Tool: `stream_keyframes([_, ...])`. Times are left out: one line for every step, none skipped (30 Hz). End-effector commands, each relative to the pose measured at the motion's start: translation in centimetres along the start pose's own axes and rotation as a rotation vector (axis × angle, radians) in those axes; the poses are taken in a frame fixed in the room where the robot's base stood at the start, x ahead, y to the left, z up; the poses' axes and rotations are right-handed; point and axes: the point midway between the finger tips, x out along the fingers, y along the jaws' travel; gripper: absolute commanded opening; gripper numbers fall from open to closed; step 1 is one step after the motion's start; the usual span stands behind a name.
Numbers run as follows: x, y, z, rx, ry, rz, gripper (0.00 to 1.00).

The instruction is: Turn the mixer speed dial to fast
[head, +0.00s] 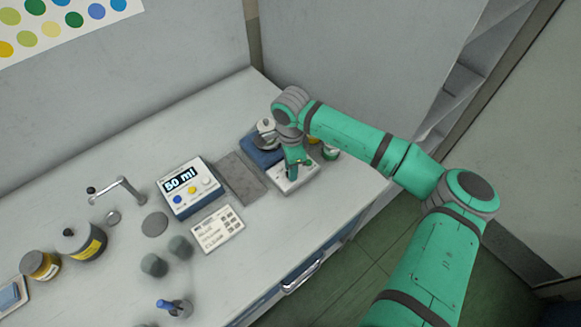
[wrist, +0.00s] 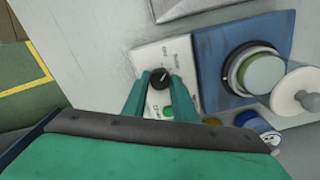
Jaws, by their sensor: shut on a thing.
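The mixer speed dial (wrist: 159,79) is a black round knob with a light pointer mark, on a white control panel (wrist: 182,50) with small printed labels. In the wrist view the pointer slants toward the upper right; the labels are too small to read surely. My gripper (wrist: 160,84) is shut on the dial, one green finger on each side. In the head view my gripper (head: 292,172) is over the white panel (head: 297,181) and hides the dial. The blue mixer body (head: 259,151) adjoins the panel.
A grey mat (head: 242,178) and a dispenser showing "50 ml" (head: 187,187) stand left of the mixer. A white label card (head: 217,229) lies in front. A small green-marked jar (head: 330,152) is close to the right of my gripper. The bench front is clear near the panel.

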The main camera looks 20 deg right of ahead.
Motion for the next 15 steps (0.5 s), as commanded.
stream_keyframes([-0.08,0.05,-0.11,0.042,0.003,0.002,0.03])
stream_keyframes([-0.09,0.02,-0.11,0.070,0.003,0.001,0.03])
stream_keyframes([-0.08,0.01,-0.09,0.108,0.003,0.000,0.03])
stream_keyframes([-0.06,0.03,-0.09,0.136,0.003,0.001,0.03])
stream_keyframes([-0.06,0.05,-0.09,0.165,0.003,0.001,0.03])
stream_keyframes([-0.07,0.05,-0.09,0.203,0.003,0.002,0.03])
stream_keyframes([-0.08,0.03,-0.09,0.232,0.003,0.001,0.03])
stream_keyframes([-0.08,0.02,-0.07,0.260,0.002,0.001,0.03])
stream_keyframes([-0.07,0.02,-0.08,0.299,0.003,0.001,0.03])
stream_keyframes([-0.07,0.03,-0.09,0.327,0.003,0.001,0.03])
stream_keyframes([-0.06,0.04,-0.10,0.355,0.004,0.001,0.03])
stream_keyframes([-0.07,0.03,-0.09,0.394,0.003,0.000,0.03])
stream_keyframes([-0.07,0.03,-0.08,0.422,0.003,0.000,0.03])
stream_keyframes([-0.07,0.03,-0.07,0.451,0.003,0.001,0.03])
stream_keyframes([-0.07,0.04,-0.07,0.488,0.003,0.001,0.03])
